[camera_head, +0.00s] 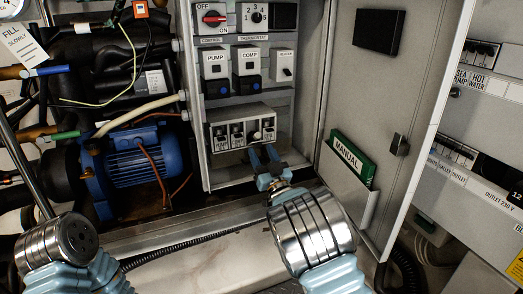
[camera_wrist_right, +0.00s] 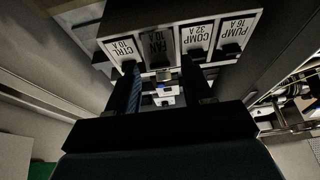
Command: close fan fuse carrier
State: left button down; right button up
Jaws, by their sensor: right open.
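The fuse block (camera_head: 240,130) sits low in the open control box, with a row of labelled carriers. In the right wrist view the labels appear upside down. The fan fuse carrier (camera_wrist_right: 161,48), marked FAN 10 A, is between the CTRL carrier (camera_wrist_right: 121,50) and the COMP carrier (camera_wrist_right: 197,36). Below its label a dark and white part (camera_wrist_right: 166,92) shows between my fingers; its exact tilt is hard to tell. My right gripper (camera_head: 262,151) is open, its fingers (camera_wrist_right: 163,78) apart at the fan carrier. I cannot tell whether they touch it. My left gripper is out of view.
The PUMP carrier (camera_wrist_right: 233,35) is at the row's end. Switches and a red OFF/ON knob (camera_head: 213,17) are above. The box door (camera_head: 372,95) stands open at right, holding a green manual (camera_head: 352,158). A blue motor (camera_head: 138,160) and pipes are at left.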

jog(key=shift+w+a+r, duration=0.15)
jog(key=shift+w+r, duration=0.1)
jog(key=shift+w, duration=0.25)
grip_shut()
